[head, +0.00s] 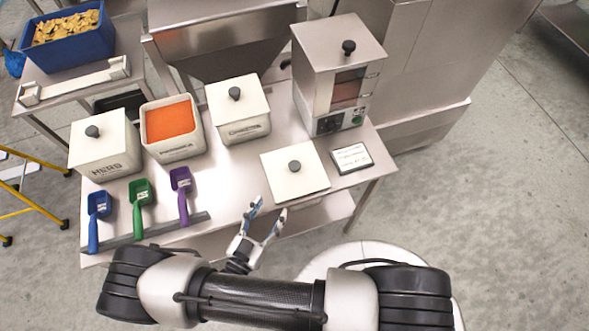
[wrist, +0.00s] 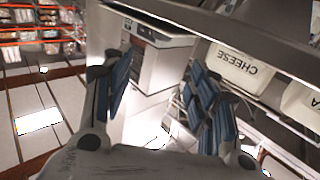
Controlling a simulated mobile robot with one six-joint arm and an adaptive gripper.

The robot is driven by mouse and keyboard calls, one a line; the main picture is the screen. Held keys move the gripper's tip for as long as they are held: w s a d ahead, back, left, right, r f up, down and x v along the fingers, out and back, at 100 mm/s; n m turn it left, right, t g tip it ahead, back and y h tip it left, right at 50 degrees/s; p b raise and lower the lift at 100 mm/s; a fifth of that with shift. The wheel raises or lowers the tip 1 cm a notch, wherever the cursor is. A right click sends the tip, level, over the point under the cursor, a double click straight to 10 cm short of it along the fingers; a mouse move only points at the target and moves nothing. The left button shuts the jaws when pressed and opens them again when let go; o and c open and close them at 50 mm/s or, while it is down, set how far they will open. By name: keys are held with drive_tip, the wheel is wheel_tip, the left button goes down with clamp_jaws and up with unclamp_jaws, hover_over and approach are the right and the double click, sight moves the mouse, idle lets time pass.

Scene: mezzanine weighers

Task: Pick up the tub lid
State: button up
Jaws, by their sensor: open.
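The tub lid (head: 288,184), a cream square with a black knob (head: 294,166) on top, lies flat near the front right of the steel table. The tub of orange powder (head: 176,149) stands open behind and to the left of it. My gripper (head: 268,208) is open and empty, close to the table's front edge, just in front and to the left of the lid. In the wrist view both blue-padded fingers of my gripper (wrist: 165,95) are spread apart with nothing between them. I cannot make out the lid in the wrist view.
Lidded tubs marked HERB (head: 105,158) and CHEESE (head: 245,125) flank the open tub. Blue (head: 97,208), green (head: 141,200) and purple (head: 181,186) scoops lie at the front left. A steel dispenser (head: 338,65) and a sign (head: 351,158) stand near the lid.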

sight(292, 170)
drive_tip(key=x, duration=0.5)
drive_tip(key=b+x, duration=0.1)
drive_tip(key=x, duration=0.4)
drive_tip(key=b+x, duration=0.1)
drive_tip(key=x, duration=0.4)
drive_tip(key=shift+w+a+f, duration=0.1)
drive_tip(key=shift+w+f, duration=0.1)
drive_tip(key=shift+f, duration=0.05)
drive_tip(key=shift+c, duration=0.5)
drive_tip(key=c, duration=1.1)
